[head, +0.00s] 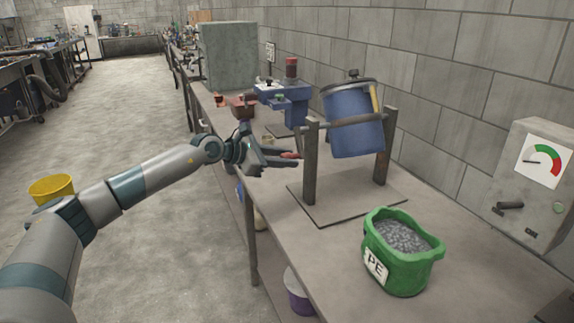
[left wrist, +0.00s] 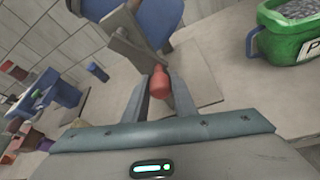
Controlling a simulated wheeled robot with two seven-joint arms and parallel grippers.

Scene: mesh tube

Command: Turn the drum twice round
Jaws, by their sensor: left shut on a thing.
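The blue drum (head: 352,122) hangs tilted between two posts of a stand (head: 311,165) on the bench. A dark lid with a knob is on its top, and a yellow strip runs down its side. Its lower side also shows in the left wrist view (left wrist: 163,20). My left gripper (head: 287,160) is at the near-left post and is shut on a red crank handle (left wrist: 160,85). The handle sits between the two fingers. The crank arm is partly hidden in the head view. My right gripper is not in view.
A green tub (head: 383,270) of grey pellets marked PE stands on the bench in front of the stand. A gauge box (head: 537,180) is on the right. A blue vise-like device (head: 287,97) stands behind the gripper.

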